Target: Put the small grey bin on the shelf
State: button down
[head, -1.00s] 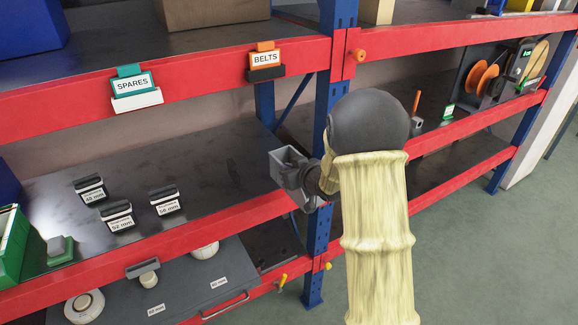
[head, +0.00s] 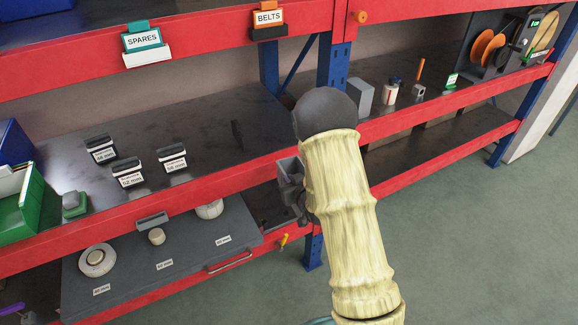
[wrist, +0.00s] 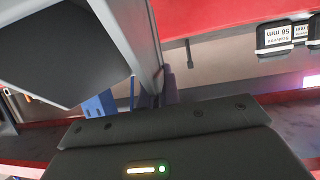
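The small grey bin (head: 287,170) is in front of the red front beam of the middle shelf (head: 205,105), just left of the blue upright. My arm hides part of it. In the wrist view the bin (wrist: 137,35) fills the upper left, its pale rim edge and dark inside showing. My gripper (wrist: 166,82) is shut on the bin's wall; in the head view it is mostly hidden behind my forearm. The shelf's dark top has a wide bare stretch between the label holders and the upright.
Three black label holders (head: 127,172) stand on the middle shelf, with a green bin (head: 32,210) at its left. A small dark upright piece (head: 237,135) stands farther back. Right of the upright are a grey block (head: 360,97) and a small bottle (head: 390,93). A grey drawer (head: 180,240) sits below.

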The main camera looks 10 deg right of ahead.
jog(key=s+d+f+m+h, duration=0.1)
jog(key=s+f, duration=0.1)
jog(key=f, duration=0.1)
jog(key=s+d+f+h, duration=0.1)
jog(key=s+f, duration=0.2)
jog(key=f, duration=0.1)
jog(key=s+d+f+m+h, duration=0.1)
jog(key=s+f, duration=0.2)
jog(key=shift+s+f+m+t, duration=0.2)
jog(key=shift+f+m+t, duration=0.1)
jog(key=shift+f, duration=0.1)
